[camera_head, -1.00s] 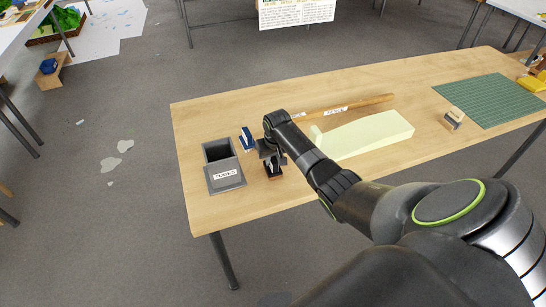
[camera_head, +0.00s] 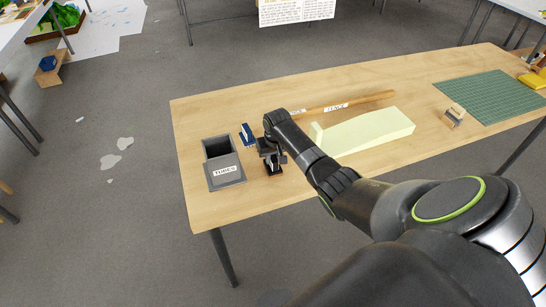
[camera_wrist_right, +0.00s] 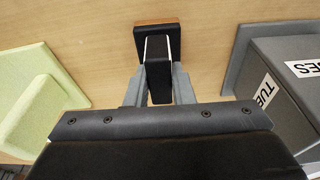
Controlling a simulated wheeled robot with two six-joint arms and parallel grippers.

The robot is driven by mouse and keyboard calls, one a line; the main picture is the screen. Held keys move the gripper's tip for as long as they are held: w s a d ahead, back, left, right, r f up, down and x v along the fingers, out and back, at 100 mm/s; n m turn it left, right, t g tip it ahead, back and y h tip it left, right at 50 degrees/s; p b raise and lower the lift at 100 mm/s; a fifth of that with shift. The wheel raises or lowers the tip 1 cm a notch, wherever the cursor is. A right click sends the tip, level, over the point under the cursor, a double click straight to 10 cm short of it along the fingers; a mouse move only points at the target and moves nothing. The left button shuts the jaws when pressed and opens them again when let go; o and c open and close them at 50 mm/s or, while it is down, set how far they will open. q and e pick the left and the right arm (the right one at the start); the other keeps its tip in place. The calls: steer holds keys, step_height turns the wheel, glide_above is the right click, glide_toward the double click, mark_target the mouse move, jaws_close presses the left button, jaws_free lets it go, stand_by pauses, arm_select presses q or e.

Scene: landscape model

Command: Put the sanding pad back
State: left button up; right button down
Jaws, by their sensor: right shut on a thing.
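The sanding pad appears to be the small black block with a handle and a thin orange-brown base; it stands on the wooden table in the head view (camera_head: 274,169). In the right wrist view the pad (camera_wrist_right: 156,32) is at the top centre. My right gripper (camera_head: 272,160) points down at it, and its fingers (camera_wrist_right: 160,80) are shut on the black handle. The fingers partly hide the pad, and I cannot tell whether its base touches the table. My left gripper is not in view.
A grey TUBES box (camera_head: 226,172) stands close left of the pad. A small blue item (camera_head: 247,135) is behind it. A pale green foam piece (camera_head: 370,134) and wooden rod (camera_head: 365,101) lie right. A small block (camera_head: 455,115) is near the green mat (camera_head: 490,100).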

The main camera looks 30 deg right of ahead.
steer(key=shift+f, duration=0.15)
steer(key=c, duration=1.2)
jaws_free()
steer(key=shift+o, duration=0.2)
